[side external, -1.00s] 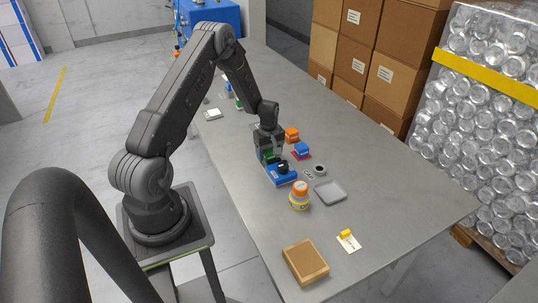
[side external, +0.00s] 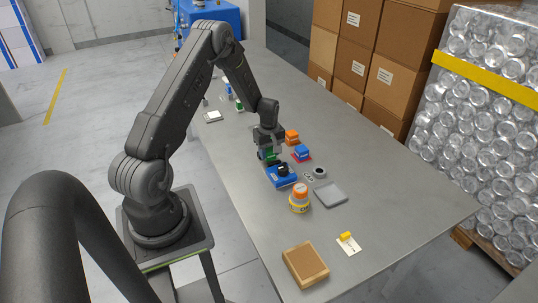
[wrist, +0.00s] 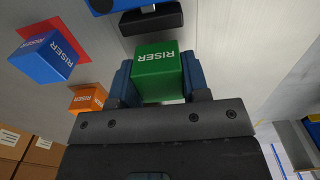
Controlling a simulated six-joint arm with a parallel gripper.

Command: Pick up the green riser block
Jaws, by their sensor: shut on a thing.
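The green riser block (wrist: 157,66), with white lettering RISER, sits between the two blue fingers of my gripper (wrist: 157,78) in the wrist view. The fingers are shut on its two sides. In the side external view, my gripper (side external: 268,154) points down at the block (side external: 270,156), just behind the blue press with a black top (side external: 283,175). The fingers partly hide the block there. I cannot tell whether the block's underside touches the table.
A blue riser (side external: 301,152) on a red mat and an orange riser (side external: 292,137) stand to the right. An orange-topped jar (side external: 299,198), a grey tray (side external: 331,194) and a brown box (side external: 305,264) stand nearer the camera.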

